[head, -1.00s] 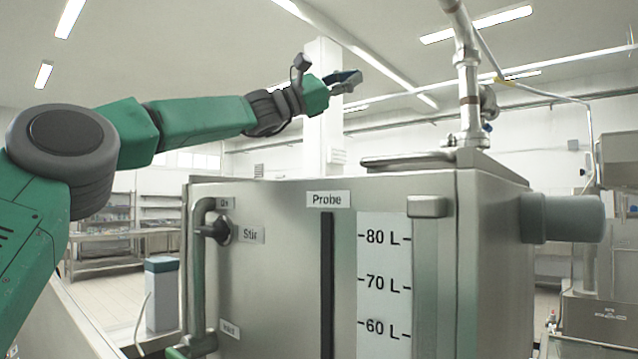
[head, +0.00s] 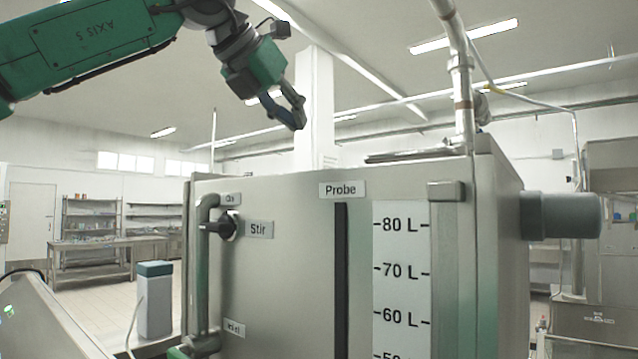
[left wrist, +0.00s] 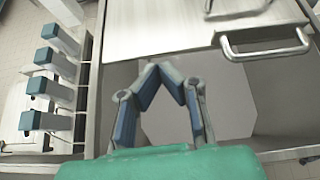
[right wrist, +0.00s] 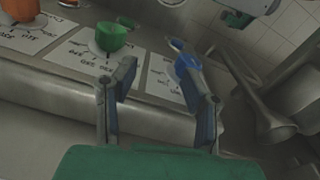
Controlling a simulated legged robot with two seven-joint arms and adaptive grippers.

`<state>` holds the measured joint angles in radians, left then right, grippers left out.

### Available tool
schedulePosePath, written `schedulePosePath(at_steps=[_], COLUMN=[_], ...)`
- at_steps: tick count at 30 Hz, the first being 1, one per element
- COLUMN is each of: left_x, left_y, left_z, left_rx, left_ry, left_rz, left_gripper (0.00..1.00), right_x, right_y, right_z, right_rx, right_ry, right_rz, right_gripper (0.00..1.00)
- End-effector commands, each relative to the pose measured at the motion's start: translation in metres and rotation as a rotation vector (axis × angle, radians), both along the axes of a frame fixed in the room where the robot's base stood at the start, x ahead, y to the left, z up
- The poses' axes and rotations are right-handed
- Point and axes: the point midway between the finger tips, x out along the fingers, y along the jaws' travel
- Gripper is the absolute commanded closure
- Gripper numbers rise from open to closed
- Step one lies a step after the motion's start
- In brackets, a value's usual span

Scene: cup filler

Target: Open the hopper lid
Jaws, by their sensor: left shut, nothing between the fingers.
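The steel hopper (head: 280,270) stands in the middle of the head view, with a Probe label and a litre scale on its front. Its lid (head: 400,157) shows edge-on as a thin flat plate on top. In the left wrist view the lid (left wrist: 160,30) is a bright plate with a bar handle (left wrist: 265,52) at its right. Below its edge a grey recess with a paler floor shows, apparently the hopper's inside. My left gripper (head: 300,122) is shut and empty, above the hopper's top, apart from the handle. My right gripper (right wrist: 150,65) is open over a panel.
A vertical pipe (head: 462,90) rises behind the hopper's right side. A grey cylinder (head: 562,216) juts from its right wall. A Stir knob (head: 228,225) and a pipe (head: 202,280) are on its front left. A green knob (right wrist: 112,36) is near my right gripper.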

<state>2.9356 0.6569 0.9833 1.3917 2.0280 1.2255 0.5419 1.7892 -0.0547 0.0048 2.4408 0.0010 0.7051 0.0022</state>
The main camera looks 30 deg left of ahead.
Motion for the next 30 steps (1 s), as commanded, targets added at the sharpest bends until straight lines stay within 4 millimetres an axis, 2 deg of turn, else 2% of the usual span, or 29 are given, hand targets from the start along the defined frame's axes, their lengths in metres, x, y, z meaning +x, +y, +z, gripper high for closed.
schedulePosePath(at_steps=[1, 4, 6, 9, 14, 24, 30], left_x=[-0.015, -0.036, -0.043, -0.042, -0.026, 0.027, 0.055], left_y=[-0.004, -0.01, -0.012, -0.013, -0.014, -0.02, -0.024], left_z=[-0.008, -0.019, -0.023, -0.028, -0.043, -0.091, -0.089], left_rx=[0.017, 0.045, 0.056, 0.063, 0.063, 0.059, 0.058], left_ry=[0.05, 0.121, 0.149, 0.162, 0.163, 0.161, 0.159], left_rz=[-0.013, -0.03, -0.035, -0.037, -0.037, -0.036, -0.035], left_gripper=[1.0, 1.0, 1.0, 1.0, 1.0, 1.0, 1.0], right_x=[0.0, 0.0, 0.0, 0.0, 0.0, 0.0, 0.0], right_y=[0.0, 0.0, 0.0, 0.0, 0.0, 0.0, 0.0], right_z=[-0.001, -0.002, -0.002, -0.001, 0.003, 0.014, 0.028], right_rx=[0.0, 0.0, 0.0, 0.0, 0.0, 0.0, 0.0], right_ry=[0.0, 0.0, 0.0, 0.0, 0.0, 0.0, 0.0], right_rz=[0.0, 0.0, 0.0, 0.0, 0.0, 0.0, 0.0], right_gripper=[0.6, 0.6, 0.6, 0.6, 0.6, 0.6, 0.6])
